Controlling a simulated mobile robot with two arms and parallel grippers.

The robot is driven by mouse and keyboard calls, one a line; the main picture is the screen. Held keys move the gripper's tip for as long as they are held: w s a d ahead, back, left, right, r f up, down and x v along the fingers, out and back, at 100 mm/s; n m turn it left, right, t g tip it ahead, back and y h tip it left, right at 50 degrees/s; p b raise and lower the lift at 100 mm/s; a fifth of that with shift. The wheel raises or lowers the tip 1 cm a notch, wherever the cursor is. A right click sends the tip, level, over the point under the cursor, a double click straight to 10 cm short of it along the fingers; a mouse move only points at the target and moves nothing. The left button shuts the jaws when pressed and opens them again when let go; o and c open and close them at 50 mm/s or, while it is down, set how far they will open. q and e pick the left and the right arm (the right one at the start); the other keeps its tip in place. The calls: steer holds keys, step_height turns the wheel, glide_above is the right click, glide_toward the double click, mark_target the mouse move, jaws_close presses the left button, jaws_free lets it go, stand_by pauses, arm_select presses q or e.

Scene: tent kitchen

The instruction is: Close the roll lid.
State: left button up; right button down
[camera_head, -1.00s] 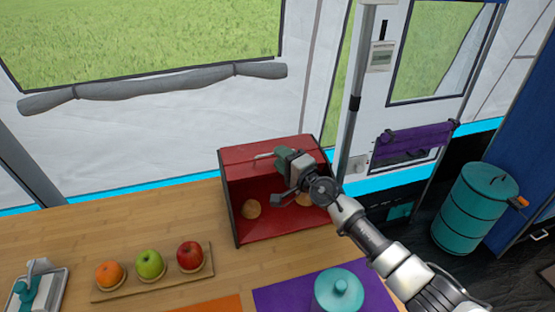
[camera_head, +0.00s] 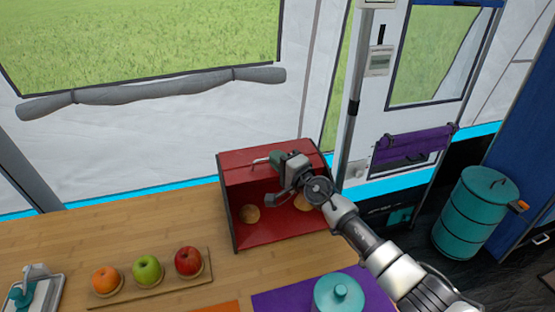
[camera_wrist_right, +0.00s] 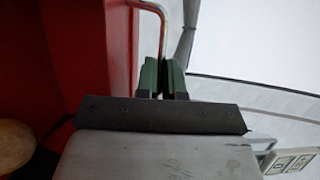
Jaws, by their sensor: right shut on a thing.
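The red bread box (camera_head: 235,215) stands on the wooden counter with its front open. Its red roll lid (camera_head: 240,170) covers the top and upper front, and a thin metal handle (camera_head: 261,160) sticks out from it. My right gripper (camera_head: 273,158) is at the handle, in front of the lid. In the right wrist view its green fingers (camera_wrist_right: 164,78) are shut on the bent metal handle (camera_wrist_right: 152,7). My left gripper is not in view.
A board (camera_head: 150,288) with an orange, a green apple and a red apple lies on the counter to the left. A teal lidded pot (camera_head: 338,295) stands on a purple mat (camera_head: 275,300) in front. Tent wall is close behind the box.

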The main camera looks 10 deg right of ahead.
steer(key=shift+f, duration=0.1)
steer(key=shift+s+d+f+p, duration=0.1)
steer(key=shift+s+p, duration=0.2)
steer(key=shift+s, duration=0.15)
steer(key=s+d+f+t+b, duration=0.1)
steer(key=s+f+b, duration=0.3)
steer(key=s, duration=0.5)
steer(key=shift+s+d+f+n+y, duration=0.2)
steer(key=shift+d+f+n+y, duration=0.25)
steer(key=shift+f, duration=0.2)
